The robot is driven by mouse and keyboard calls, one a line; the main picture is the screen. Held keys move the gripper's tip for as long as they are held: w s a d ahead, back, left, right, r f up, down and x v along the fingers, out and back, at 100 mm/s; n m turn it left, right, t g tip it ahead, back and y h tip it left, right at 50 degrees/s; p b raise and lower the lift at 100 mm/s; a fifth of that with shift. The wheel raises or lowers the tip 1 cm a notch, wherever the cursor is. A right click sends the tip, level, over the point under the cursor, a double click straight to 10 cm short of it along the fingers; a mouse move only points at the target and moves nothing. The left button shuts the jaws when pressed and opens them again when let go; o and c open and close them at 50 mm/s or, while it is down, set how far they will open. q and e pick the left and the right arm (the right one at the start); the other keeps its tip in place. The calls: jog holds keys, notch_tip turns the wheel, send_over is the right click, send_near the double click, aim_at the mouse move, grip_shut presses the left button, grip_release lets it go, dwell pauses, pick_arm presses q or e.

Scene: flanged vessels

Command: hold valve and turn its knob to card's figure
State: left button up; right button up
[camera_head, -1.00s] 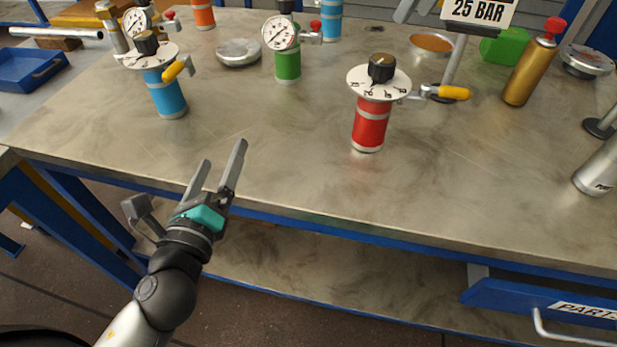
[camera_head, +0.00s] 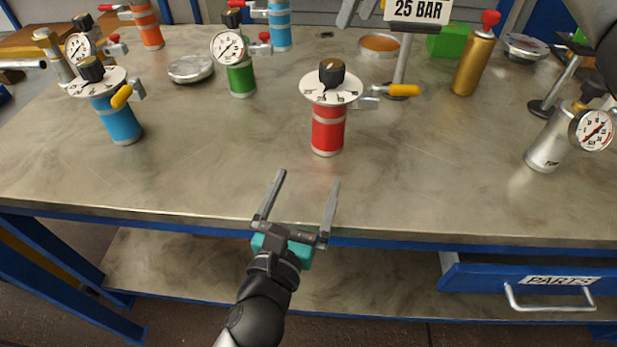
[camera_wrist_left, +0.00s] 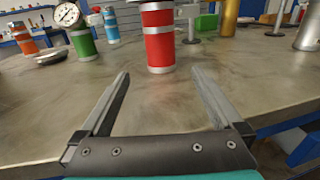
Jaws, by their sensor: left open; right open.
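A red valve body (camera_head: 328,130) stands upright on the bench in the head view. On top it has a white dial plate (camera_head: 314,92) with a black knob (camera_head: 332,72). A yellow-handled lever (camera_head: 404,90) sticks out to its right. The card (camera_head: 418,10) reads 25 BAR and stands behind it. My left gripper (camera_head: 300,205) is open and empty, at the bench's front edge, short of the valve. In the left wrist view the red body (camera_wrist_left: 158,40) stands beyond and between the open fingers; its dial is cut off. I cannot make out my right gripper.
A blue valve (camera_head: 118,120) stands left, and a green gauge vessel (camera_head: 241,80) behind it. A gold canister (camera_head: 468,72) and a silver gauge vessel (camera_head: 546,150) stand right. A dark rounded part fills the upper right corner. The bench before the red valve is clear.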

aim_at(324, 140)
pick_arm(q)
jog(key=w+d, duration=0.1)
jog(key=w, duration=0.4)
jog(key=w+d, duration=0.1)
jog(key=w, duration=0.4)
jog(key=w+d, duration=0.1)
jog(key=w, duration=0.4)
jog(key=shift+c, duration=0.2)
jog(key=shift+s, duration=0.1)
grip_shut()
dwell(0.4)
dwell(1.0)
